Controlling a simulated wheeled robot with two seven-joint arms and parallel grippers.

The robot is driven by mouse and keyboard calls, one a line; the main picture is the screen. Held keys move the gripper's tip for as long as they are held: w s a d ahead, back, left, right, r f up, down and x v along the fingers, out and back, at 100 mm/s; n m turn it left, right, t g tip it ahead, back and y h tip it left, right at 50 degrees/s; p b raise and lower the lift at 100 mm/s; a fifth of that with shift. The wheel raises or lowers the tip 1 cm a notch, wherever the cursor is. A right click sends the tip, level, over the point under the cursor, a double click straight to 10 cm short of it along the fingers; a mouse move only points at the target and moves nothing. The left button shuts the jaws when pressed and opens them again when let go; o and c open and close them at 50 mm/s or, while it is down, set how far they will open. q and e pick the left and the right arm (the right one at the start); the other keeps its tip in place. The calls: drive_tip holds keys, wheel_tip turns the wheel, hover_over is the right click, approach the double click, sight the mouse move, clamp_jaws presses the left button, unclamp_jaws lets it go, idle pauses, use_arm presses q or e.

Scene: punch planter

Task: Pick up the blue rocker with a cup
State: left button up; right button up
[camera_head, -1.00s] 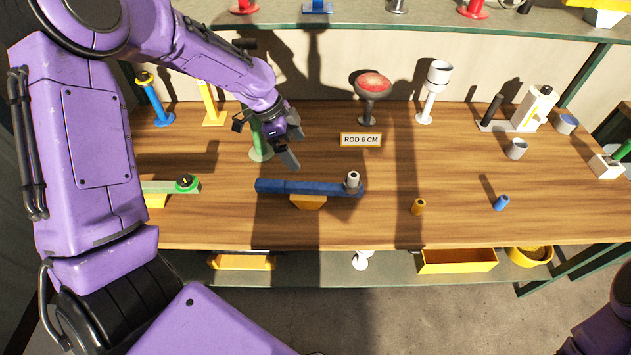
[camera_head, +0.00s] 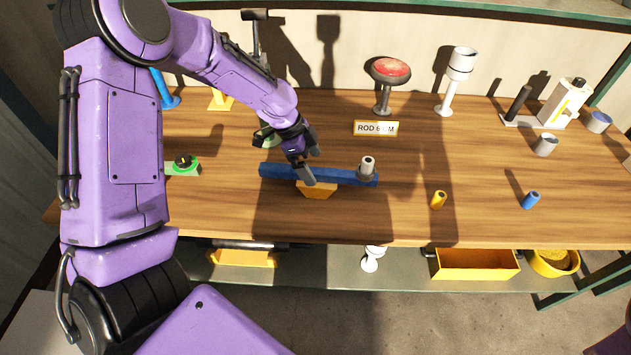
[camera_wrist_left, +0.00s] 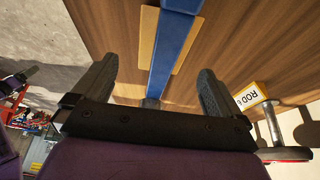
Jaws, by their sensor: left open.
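The blue rocker (camera_head: 336,177) is a long blue beam on a yellow wedge base (camera_head: 317,190) on the wooden table. A small grey cup (camera_head: 367,166) stands on its right end. My left gripper (camera_head: 310,165) is open at the beam's middle, above the wedge. In the left wrist view, the blue beam (camera_wrist_left: 172,45) runs between the two open fingers (camera_wrist_left: 155,90), with a gap on each side. The yellow wedge (camera_wrist_left: 147,38) shows beneath the beam. I do not see my right gripper; only a bit of purple shows at the lower right of the head view.
A sign reading about "ROD 6 CM" (camera_head: 376,128) and a red-topped stand (camera_head: 389,72) are behind the rocker. A yellow cylinder (camera_head: 438,199) and a blue cylinder (camera_head: 531,200) stand to the right. A green-topped piece (camera_head: 184,165) lies left. The table front is clear.

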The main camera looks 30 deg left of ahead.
sight(319, 179)
use_arm(q)
drive_tip(key=x, duration=0.2)
drive_tip(key=p+x, duration=0.1)
drive_tip(key=x, duration=0.1)
drive_tip(key=a+x, duration=0.1)
drive_tip(key=x, duration=0.2)
drive_tip(key=shift+f+p, duration=0.25)
drive_tip(key=shift+p, duration=0.15)
drive_tip(key=shift+d+f, duration=0.1)
drive_tip(key=shift+d, duration=0.05)
drive_tip(key=shift+f, duration=0.25)
drive_tip(key=c, duration=1.3)
drive_tip(key=shift+w, duration=0.1)
drive_tip(key=c, duration=0.4)
drive_tip(key=shift+r, duration=0.15)
